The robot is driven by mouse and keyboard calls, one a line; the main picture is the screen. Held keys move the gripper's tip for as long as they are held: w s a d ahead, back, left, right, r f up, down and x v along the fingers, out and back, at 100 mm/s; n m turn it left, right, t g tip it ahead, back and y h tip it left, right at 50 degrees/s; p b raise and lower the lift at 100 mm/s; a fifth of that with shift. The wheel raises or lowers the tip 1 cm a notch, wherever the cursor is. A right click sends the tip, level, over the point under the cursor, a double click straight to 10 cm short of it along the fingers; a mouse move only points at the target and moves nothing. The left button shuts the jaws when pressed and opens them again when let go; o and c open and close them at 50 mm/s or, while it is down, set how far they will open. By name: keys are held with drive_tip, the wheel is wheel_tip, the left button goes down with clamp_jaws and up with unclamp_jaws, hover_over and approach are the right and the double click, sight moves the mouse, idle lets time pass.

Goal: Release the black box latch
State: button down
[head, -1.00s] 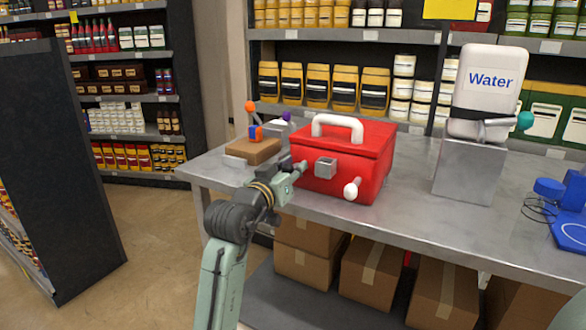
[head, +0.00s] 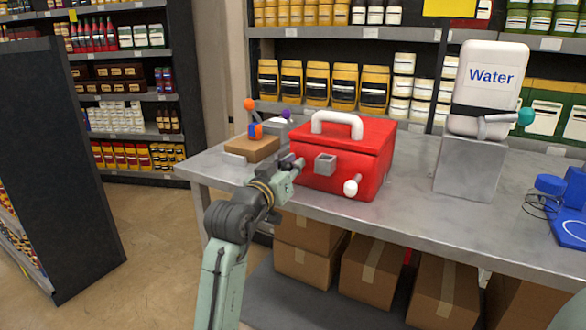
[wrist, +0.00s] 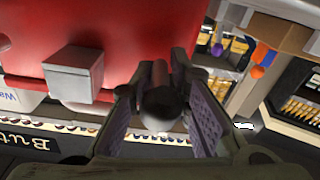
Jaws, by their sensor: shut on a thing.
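A red box (head: 342,160) with a white handle (head: 337,124) stands on the grey table. Its front has a grey square block (head: 325,164) and a white-knobbed latch (head: 351,187) at the right. My gripper (head: 296,166) is at the front left of the box. In the wrist view, my gripper (wrist: 156,78) is shut on a dark, round-ended latch knob (wrist: 160,106), one finger on each side. The knob's stem runs toward the red face. The grey block (wrist: 72,72) is left of the fingers.
A brown block with coloured balls (head: 252,147) stands left of the box. A water container (head: 488,90) on a grey stand (head: 468,168) and a blue device (head: 570,205) are to the right. Cardboard boxes (head: 370,270) lie below the table (head: 415,205).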

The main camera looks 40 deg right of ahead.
drive_tip(key=f+h+b, duration=0.1)
drive_tip(key=b, duration=0.1)
drive_tip(key=shift+f+t+b, duration=0.2)
drive_tip(key=shift+t+b, duration=0.1)
drive_tip(key=shift+b, duration=0.05)
drive_tip(key=shift+r+h+b, duration=0.15)
drive_tip(key=shift+h+b, duration=0.45)
drive_tip(key=shift+b, duration=0.3)
drive_tip(key=shift+a, duration=0.1)
drive_tip(key=shift+r, duration=0.1)
drive_tip(key=c, duration=2)
unclamp_jaws()
drive_tip(key=shift+o, duration=1.2)
drive_tip(key=shift+a+t, duration=0.15)
drive_tip(key=shift+t, duration=0.25)
drive_tip(key=shift+o, duration=0.8)
drive_tip(key=shift+r, duration=0.1)
